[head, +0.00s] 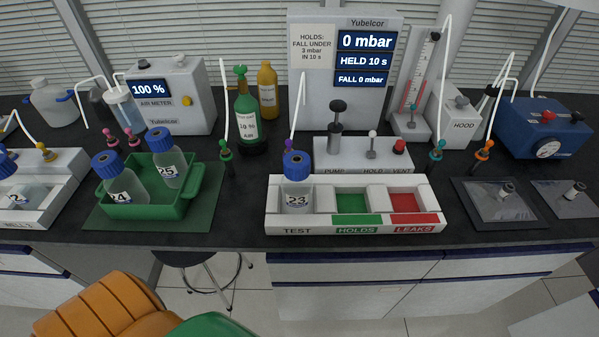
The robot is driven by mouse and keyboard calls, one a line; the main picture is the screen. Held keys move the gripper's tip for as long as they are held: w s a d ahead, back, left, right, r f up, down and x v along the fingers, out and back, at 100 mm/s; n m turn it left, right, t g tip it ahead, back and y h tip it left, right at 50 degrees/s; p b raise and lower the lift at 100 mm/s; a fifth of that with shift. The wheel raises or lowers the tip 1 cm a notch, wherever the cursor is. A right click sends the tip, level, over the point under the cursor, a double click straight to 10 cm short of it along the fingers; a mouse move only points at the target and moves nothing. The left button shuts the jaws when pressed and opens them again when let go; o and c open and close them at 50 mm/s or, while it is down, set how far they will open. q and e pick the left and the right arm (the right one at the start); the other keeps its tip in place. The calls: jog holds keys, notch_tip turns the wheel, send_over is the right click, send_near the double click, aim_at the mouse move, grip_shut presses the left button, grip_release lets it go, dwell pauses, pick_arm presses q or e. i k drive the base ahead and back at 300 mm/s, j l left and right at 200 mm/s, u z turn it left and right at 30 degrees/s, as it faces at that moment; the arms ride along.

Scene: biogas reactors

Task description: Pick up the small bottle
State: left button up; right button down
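Several small clear bottles with blue caps are in view, and I cannot tell which one the task means. Bottle 23 (297,190) stands upright in the TEST compartment of the white tray (350,223). Bottle 24 (126,186) and bottle 25 (168,169) lean in the green bin (150,212) on a green mat. Neither of my grippers is in view.
The HOLDS compartment (351,203) and LEAKS compartment (402,203) are empty. The pump block (350,154) stands close behind the tray. A green bottle (247,117) stands behind, between bin and tray. Thin tubes with coloured fittings rise nearby. Dark bench is clear between bin and tray.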

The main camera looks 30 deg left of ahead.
aim_at(297, 196)
jog(key=k+j+z, duration=0.25)
jog(key=j, duration=0.2)
jog(key=k+j+z, duration=0.2)
jog(key=j, duration=0.2)
jog(key=k+j+z, duration=0.25)
jog(key=j, duration=0.15)
jog(key=i+j, duration=0.05)
jog(key=i, duration=0.05)
